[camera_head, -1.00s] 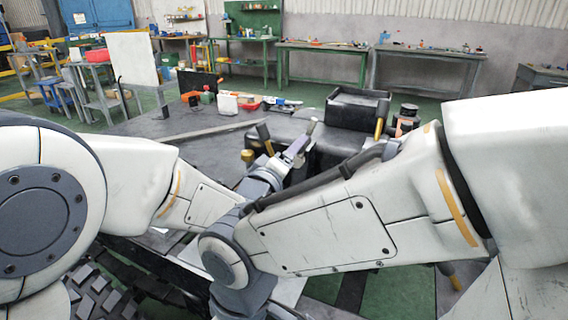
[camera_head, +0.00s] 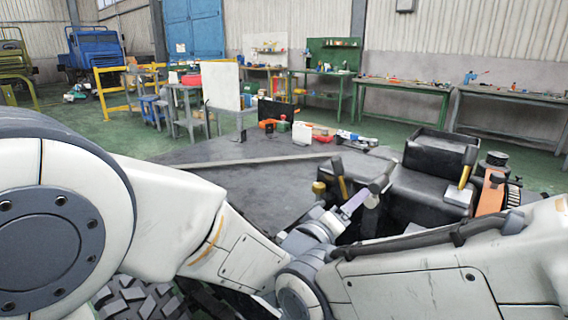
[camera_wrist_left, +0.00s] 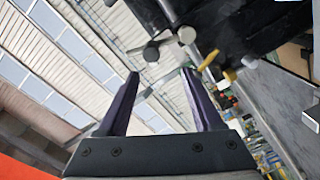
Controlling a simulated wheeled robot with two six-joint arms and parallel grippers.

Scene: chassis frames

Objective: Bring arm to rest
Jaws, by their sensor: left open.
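My left arm comes in from the left, and its gripper (camera_head: 356,202) shows small in the middle of the head view. It sits in front of the black seats and close to the levers, with its fingers pointing up and away. In the left wrist view the two purple fingers (camera_wrist_left: 160,75) are spread apart with nothing held between them. My right arm comes in from the right and crosses the lower part of the head view. Its gripper cannot be made out.
Black seats (camera_head: 428,184) and levers with yellow parts (camera_head: 340,178) are close beyond the left gripper. A dark flat deck (camera_head: 220,190) carries a white canister (camera_head: 302,133) and small items. Workbenches (camera_head: 400,86) line the far wall. Green floor (camera_head: 90,130) is open at the left.

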